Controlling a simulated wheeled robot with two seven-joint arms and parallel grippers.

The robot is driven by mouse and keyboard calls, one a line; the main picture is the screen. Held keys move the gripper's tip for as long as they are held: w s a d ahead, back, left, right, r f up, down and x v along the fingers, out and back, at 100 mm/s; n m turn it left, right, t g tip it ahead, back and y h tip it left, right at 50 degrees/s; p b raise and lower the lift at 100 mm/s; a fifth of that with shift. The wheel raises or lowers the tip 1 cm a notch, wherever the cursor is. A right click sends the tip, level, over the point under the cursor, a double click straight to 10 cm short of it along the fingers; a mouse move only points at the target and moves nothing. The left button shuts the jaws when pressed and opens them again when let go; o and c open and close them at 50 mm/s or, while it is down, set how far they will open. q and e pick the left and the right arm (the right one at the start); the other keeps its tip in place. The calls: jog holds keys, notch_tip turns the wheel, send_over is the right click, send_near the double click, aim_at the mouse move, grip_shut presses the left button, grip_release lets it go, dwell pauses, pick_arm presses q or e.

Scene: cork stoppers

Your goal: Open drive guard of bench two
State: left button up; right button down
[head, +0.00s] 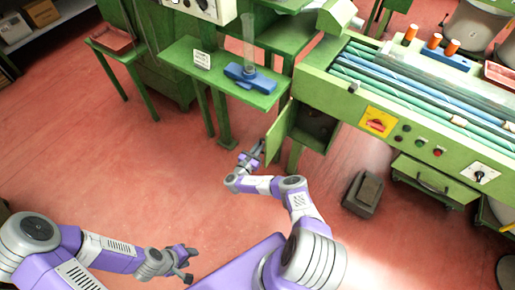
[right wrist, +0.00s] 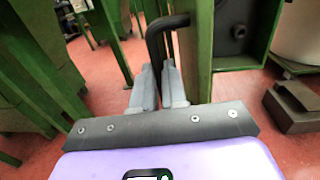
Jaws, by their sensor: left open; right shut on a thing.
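The drive guard (head: 280,132) is a green hinged door at the left end of the green machine bench (head: 312,85). It stands swung out, and the dark drive opening (head: 316,126) shows beside it. In the right wrist view the guard's edge (right wrist: 197,50) is upright, with a black bent handle (right wrist: 156,38) on it. My right gripper (head: 252,156) is at the guard's outer side; its fingers (right wrist: 159,86) are shut on the handle. My left gripper (head: 187,262) is open and empty, low over the floor, well away from the guard.
A green side table (head: 215,75) with a blue stand (head: 249,79) is left of the guard. A dark box (head: 364,192) lies on the floor to the right. The control panel has a yellow switch plate (head: 377,122). The red floor (head: 130,160) at left is clear.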

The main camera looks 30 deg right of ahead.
jog(key=shift+d+r, duration=0.1)
jog(key=shift+d, duration=0.15)
jog(key=c, duration=1.2)
grip_release()
jog(key=shift+o, duration=0.2)
jog(key=shift+a, duration=0.1)
jog(key=shift+a, duration=0.1)
jog(key=p+v, duration=0.1)
jog(key=v, duration=0.6)
jog(key=shift+s+a, duration=0.15)
